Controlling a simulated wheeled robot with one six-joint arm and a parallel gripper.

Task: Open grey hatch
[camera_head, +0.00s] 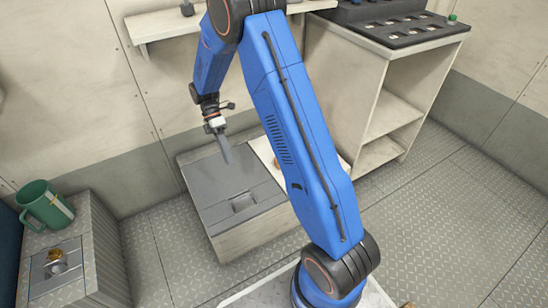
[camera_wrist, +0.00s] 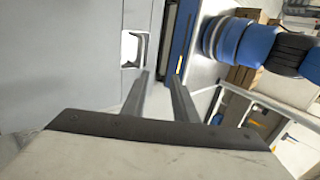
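The grey hatch (camera_head: 215,180) is a flat lid on a low pale box against the wall, and it lies shut. A recessed handle (camera_head: 243,203) sits near its front edge. In the wrist view the grey hatch (camera_wrist: 60,60) fills the left side, with the handle recess (camera_wrist: 132,48) just beyond and left of the fingertips. My gripper (camera_head: 226,158) hangs above the lid, behind the handle in the head view. In the wrist view my gripper (camera_wrist: 159,77) has its two fingers apart with nothing held. I cannot tell the exact height above the lid.
A pale shelf unit (camera_head: 375,110) with a dark tray on top (camera_head: 400,28) stands right of the box. A green mug (camera_head: 45,207) stands on a grey cabinet (camera_head: 100,250) at the left. A wall shelf (camera_head: 165,25) is above. Floor between cabinet and box is clear.

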